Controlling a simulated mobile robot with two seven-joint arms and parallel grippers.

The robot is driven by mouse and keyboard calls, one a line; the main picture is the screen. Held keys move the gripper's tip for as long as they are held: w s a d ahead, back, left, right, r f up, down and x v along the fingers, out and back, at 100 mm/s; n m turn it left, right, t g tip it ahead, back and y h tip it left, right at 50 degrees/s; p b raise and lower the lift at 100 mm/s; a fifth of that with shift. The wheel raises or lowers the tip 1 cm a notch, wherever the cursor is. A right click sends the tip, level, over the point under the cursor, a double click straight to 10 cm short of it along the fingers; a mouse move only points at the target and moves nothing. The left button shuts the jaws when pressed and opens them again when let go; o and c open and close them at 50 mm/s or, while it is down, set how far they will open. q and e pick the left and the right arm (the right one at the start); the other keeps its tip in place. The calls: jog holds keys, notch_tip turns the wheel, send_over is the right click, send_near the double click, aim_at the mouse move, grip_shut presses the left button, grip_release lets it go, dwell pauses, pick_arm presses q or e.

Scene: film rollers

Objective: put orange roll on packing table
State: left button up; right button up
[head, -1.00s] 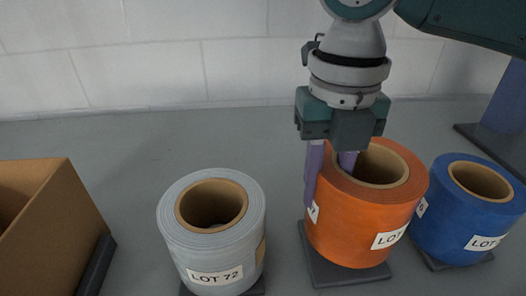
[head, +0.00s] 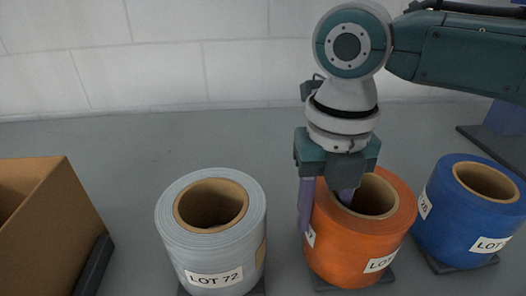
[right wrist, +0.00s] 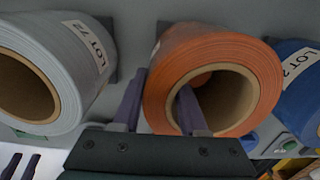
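The orange roll (head: 355,245) stands upright on a dark base pad (head: 382,278) between the grey and blue rolls. My right gripper (head: 326,205) reaches down from above and straddles the left side of the roll's wall. One finger is outside the roll and the other is inside its cardboard core. In the right wrist view the fingers (right wrist: 160,103) are spread, with small gaps to the orange roll (right wrist: 240,55). My left gripper (right wrist: 20,166) shows small at the lower left of that view, its two fingers apart and empty. I cannot identify the packing table.
A grey roll (head: 212,246) labelled LOT 72 stands left of the orange roll. A blue roll (head: 462,225) stands close on its right. An open cardboard box (head: 60,225) is at the far left. The grey surface behind the rolls is clear up to the wall.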

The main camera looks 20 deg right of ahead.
jog(key=shift+o, duration=1)
notch_tip(320, 180, up, 12)
jog(key=shift+r+p, duration=0.2)
jog(key=shift+p, duration=0.85)
pick_arm(q)
notch_tip(320, 180, up, 2)
jog(key=shift+a+r, duration=0.1)
